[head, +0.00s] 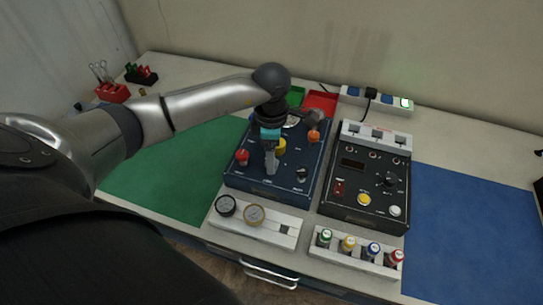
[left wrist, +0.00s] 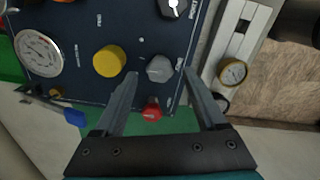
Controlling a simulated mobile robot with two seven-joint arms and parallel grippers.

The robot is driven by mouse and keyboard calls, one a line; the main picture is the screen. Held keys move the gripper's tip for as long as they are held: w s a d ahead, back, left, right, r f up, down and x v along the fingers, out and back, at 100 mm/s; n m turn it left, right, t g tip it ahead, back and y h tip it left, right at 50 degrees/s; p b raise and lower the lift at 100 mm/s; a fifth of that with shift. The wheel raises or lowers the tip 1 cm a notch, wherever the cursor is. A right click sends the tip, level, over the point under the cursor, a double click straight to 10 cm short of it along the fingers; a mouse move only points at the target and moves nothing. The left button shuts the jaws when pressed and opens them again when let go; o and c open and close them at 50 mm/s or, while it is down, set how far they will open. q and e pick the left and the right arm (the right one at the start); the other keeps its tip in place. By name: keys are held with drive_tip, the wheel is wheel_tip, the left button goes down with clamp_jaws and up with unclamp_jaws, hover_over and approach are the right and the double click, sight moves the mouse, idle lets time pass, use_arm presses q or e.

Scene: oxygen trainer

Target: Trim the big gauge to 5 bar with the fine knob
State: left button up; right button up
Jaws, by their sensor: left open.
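The blue panel (head: 247,184) lies on the bench, with the big white gauge (left wrist: 38,52) at its far end, partly behind my arm in the head view; its needle is too small to read. A grey knob (left wrist: 160,69), which looks like the fine knob, sits between a yellow knob (left wrist: 109,61) and the panel's near edge. My left gripper (left wrist: 162,76) is open, pointing down at the panel, with one fingertip on each side of the grey knob. I cannot tell whether they touch it.
A red knob (left wrist: 152,109) sits close beside the fingers. A black knob (head: 302,174) and an orange knob (head: 313,136) are on the panel's right side. A dark instrument box (head: 335,211) stands right of it. Two small gauges lie on a white strip (head: 270,231) in front.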

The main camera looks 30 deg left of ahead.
use_arm(q)
drive_tip(key=shift+f, duration=0.85)
drive_tip(key=shift+c, duration=0.2)
clamp_jaws()
